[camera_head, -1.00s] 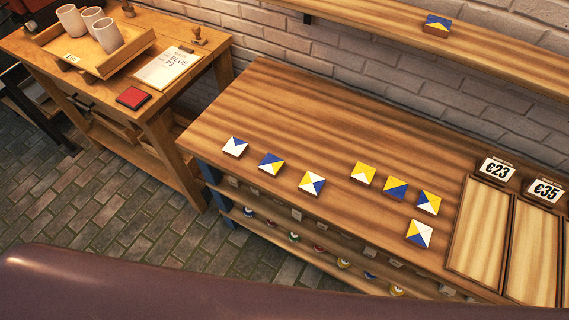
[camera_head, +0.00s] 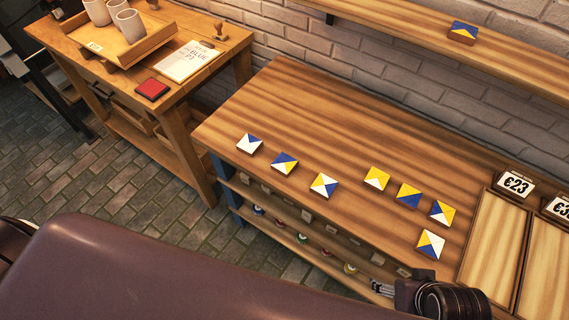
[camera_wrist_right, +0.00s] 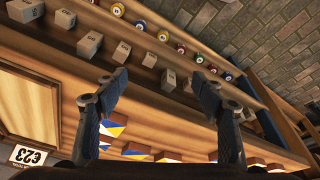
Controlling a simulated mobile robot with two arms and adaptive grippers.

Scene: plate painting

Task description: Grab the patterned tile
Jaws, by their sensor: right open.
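Several square tiles with blue, white and yellow triangles lie flat on the wooden workbench. They include a white-and-blue tile (camera_head: 249,143) at the left end, a tile (camera_head: 323,185) in the middle, and a blue-and-yellow tile (camera_head: 408,194) in the right group. A nearer tile (camera_head: 430,244) lies in front of that group. Another patterned tile (camera_head: 462,32) sits alone on the wall shelf. My right gripper (camera_head: 380,288) is at the bench's front edge, near the nearest tile. In the right wrist view it (camera_wrist_right: 160,85) is open and empty, with tiles (camera_wrist_right: 135,150) below it. My left gripper is not visible.
Price-tagged wooden panels (camera_head: 495,237) lie at the right. A side table (camera_head: 110,60) holds cups, a red pad (camera_head: 152,88) and a paper sheet (camera_head: 187,61). The bench's back is clear.

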